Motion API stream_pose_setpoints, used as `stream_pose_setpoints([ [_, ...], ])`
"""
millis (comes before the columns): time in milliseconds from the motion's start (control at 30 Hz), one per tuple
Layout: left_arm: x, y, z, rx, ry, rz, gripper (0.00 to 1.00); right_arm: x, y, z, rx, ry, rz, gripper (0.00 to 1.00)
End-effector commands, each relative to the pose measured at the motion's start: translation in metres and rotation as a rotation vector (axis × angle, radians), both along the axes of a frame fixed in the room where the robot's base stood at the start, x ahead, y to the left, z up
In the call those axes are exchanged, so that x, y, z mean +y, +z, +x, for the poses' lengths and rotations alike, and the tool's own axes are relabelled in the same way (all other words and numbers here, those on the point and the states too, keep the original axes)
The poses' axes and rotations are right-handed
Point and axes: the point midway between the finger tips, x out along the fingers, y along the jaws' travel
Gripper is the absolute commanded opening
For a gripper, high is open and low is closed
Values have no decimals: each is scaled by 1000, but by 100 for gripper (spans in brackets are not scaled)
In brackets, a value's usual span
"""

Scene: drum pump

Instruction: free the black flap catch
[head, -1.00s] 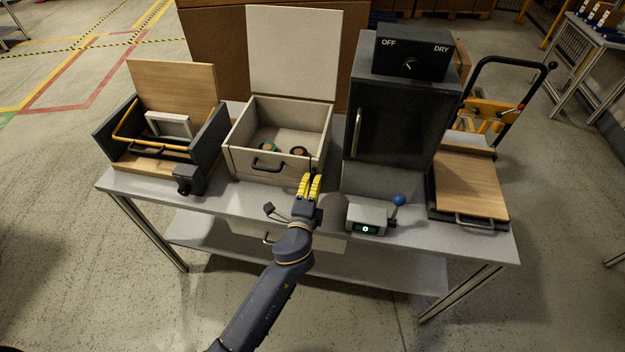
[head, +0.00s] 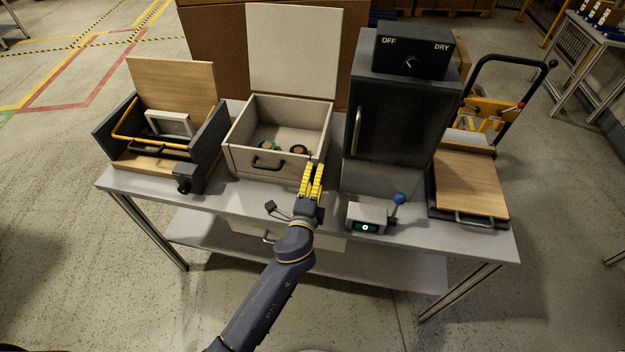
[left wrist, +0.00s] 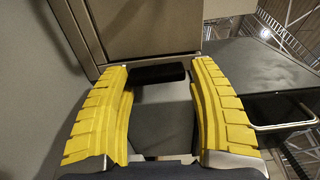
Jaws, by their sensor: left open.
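A small black block (left wrist: 158,74), apparently the black flap catch, shows in the left wrist view at the front of a pale box. It lies between the yellow fingertips, a little beyond them, and I see no clear contact. My left gripper (head: 313,172) is open and empty at the front right corner of the pale box (head: 236,160). It also shows in the left wrist view (left wrist: 160,82). In the head view the gripper hides the catch. The box's flap (head: 290,55) stands upright behind it. My right gripper is not in view.
A dark cabinet (head: 392,120) stands close right of the gripper. A grey device with a blue-knobbed lever (head: 398,199) sits at the bench front. A wooden-lidded unit (head: 470,185) is at the right, an open unit with a yellow bar (head: 150,140) at the left.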

Motion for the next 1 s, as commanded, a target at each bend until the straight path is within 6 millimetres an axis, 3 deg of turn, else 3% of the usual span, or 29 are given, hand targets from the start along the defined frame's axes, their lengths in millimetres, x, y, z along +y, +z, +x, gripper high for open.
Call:
stream_pose_setpoints([
  [133,-2,1,0,0,-2,-3,80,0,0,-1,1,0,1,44],
  [467,2,-3,-4,6,3,0,80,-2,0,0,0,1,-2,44],
  [1000,18,-3,-84,6,1,-1,80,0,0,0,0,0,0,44],
])
